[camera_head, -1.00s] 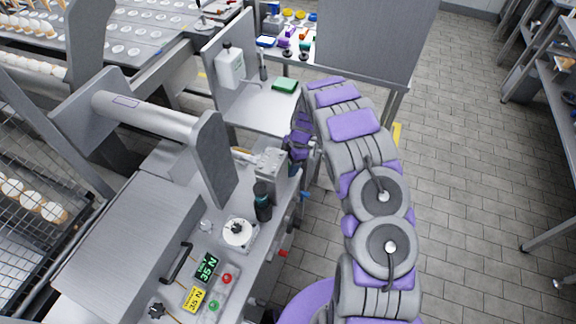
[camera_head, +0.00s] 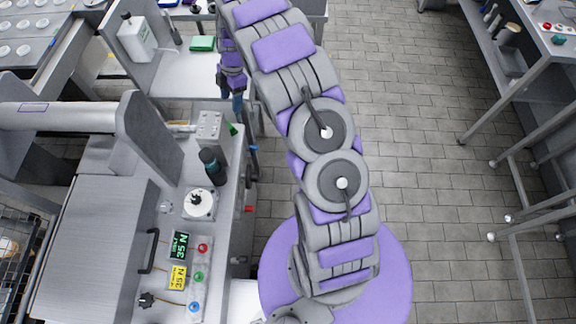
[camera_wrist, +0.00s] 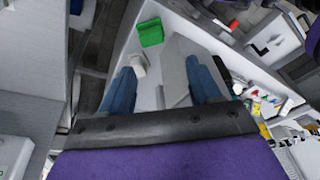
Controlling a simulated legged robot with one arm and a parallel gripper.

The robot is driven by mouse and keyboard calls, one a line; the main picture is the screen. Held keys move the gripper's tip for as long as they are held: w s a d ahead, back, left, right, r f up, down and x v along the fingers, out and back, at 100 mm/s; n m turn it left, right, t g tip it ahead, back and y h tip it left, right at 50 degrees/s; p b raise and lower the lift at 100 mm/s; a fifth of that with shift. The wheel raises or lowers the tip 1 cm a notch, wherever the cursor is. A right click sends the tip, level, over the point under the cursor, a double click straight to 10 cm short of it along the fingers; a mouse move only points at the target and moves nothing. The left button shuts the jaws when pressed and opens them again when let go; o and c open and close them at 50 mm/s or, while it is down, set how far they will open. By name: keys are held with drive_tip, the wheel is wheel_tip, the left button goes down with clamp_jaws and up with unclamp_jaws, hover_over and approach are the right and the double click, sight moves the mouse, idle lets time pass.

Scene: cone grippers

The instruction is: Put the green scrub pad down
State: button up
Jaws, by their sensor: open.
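A grey block (camera_head: 211,130) and a dark bottle (camera_head: 212,165) stand on the machine's ledge close to my gripper. A control panel (camera_head: 187,270) is nearer. Open tiled floor (camera_head: 410,150) lies to the right.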

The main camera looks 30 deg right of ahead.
drive_tip(key=s+a+r+m+h, duration=0.2)
drive_tip(key=s+r+m, duration=0.8)
drive_tip(key=s+r, duration=0.75)
drive_tip(key=s+r+m, duration=0.2)
drive_tip(key=s+m, duration=0.2)
drive_tip(key=s, duration=0.9)
drive_tip(key=s+a+r+m+g, duration=0.1)
drive_tip(key=s+m, duration=0.4)
drive_tip(key=s, duration=0.8)
drive_tip(key=shift+a+r+h, duration=0.3)
drive_tip(key=shift+r+h, duration=0.05)
drive_tip(key=shift+h, duration=0.05)
drive_tip(key=shift+o, duration=0.3)
drive_tip(key=shift+w, duration=0.1)
